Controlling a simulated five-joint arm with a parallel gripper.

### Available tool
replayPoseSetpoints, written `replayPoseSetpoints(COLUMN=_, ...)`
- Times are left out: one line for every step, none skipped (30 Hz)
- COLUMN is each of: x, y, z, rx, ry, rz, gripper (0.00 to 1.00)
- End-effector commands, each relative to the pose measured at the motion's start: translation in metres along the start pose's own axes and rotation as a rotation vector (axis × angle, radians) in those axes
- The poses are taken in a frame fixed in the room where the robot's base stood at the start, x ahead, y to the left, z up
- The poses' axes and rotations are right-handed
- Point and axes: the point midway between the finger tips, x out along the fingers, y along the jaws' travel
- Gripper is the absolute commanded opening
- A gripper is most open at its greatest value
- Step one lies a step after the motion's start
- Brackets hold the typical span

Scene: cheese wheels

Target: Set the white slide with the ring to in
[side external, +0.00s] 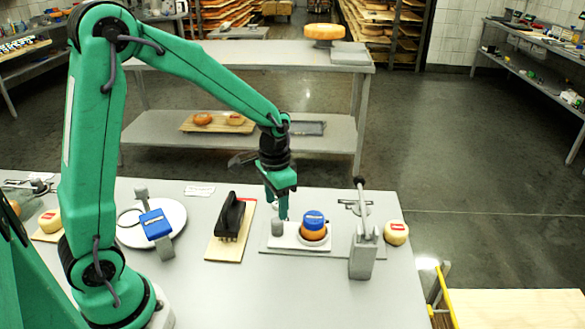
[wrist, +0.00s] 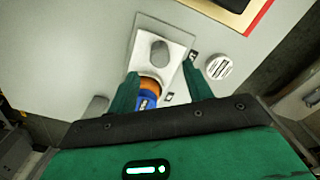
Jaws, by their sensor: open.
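The white slide (side external: 290,239) lies on a flat grey base plate (side external: 268,249) on the table. A grey upright knob (side external: 278,226) stands at its left end. My gripper (side external: 283,207) points down just above the knob, apart from the orange piece. In the wrist view the open fingers (wrist: 160,80) straddle the slide, with the knob (wrist: 160,50) beyond the fingertips. Small dark marks beside the slide are too small to read.
A grey post with an upright lever (side external: 362,240) stands close on the right, beside a yellow cheese (side external: 396,233). A black-handled tool (side external: 229,217) on a board is to the left. A white round plate (side external: 176,214) with a blue-topped stand lies farther left. Bare table lies in front.

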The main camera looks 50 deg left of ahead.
Motion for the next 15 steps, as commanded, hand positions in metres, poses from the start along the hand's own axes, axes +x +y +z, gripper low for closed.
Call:
replayPoseSetpoints(x=0.005, y=0.000, z=0.001, rx=0.000, ry=-0.004, rz=0.001, gripper=0.50)
replayPoseSetpoints(x=0.008, y=0.000, z=0.001, rx=0.000, ry=-0.004, rz=0.001, gripper=0.50)
replayPoseSetpoints(x=0.012, y=0.000, z=0.001, rx=0.000, ry=-0.004, rz=0.001, gripper=0.50)
replayPoseSetpoints(x=0.015, y=0.000, z=0.001, rx=0.000, ry=-0.004, rz=0.001, gripper=0.50)
replayPoseSetpoints(x=0.019, y=0.000, z=0.001, rx=0.000, ry=-0.004, rz=0.001, gripper=0.50)
replayPoseSetpoints(x=0.024, y=0.000, z=0.001, rx=0.000, ry=-0.004, rz=0.001, gripper=0.50)
replayPoseSetpoints(x=0.028, y=0.000, z=0.001, rx=0.000, ry=-0.006, rz=0.001, gripper=0.50)
replayPoseSetpoints(x=0.031, y=0.000, z=0.001, rx=0.000, ry=-0.005, rz=0.001, gripper=0.50)
replayPoseSetpoints(x=0.036, y=0.000, z=0.001, rx=0.000, ry=-0.005, rz=0.001, gripper=0.50)
replayPoseSetpoints(x=0.040, y=0.000, z=0.002, rx=0.000, ry=-0.006, rz=0.001, gripper=0.50)
replayPoseSetpoints(x=0.044, y=0.000, z=0.002, rx=0.000, ry=-0.005, rz=0.001, gripper=0.50)
replayPoseSetpoints(x=0.048, y=0.000, z=0.001, rx=0.000, ry=-0.004, rz=0.001, gripper=0.50)
replayPoseSetpoints(x=0.051, y=0.000, z=0.001, rx=0.000, ry=-0.004, rz=0.001, gripper=0.50)
replayPoseSetpoints(x=0.054, y=0.000, z=0.001, rx=0.000, ry=-0.004, rz=0.001, gripper=0.50)
replayPoseSetpoints(x=0.057, y=0.000, z=0.001, rx=0.000, ry=-0.003, rz=0.001, gripper=0.50)
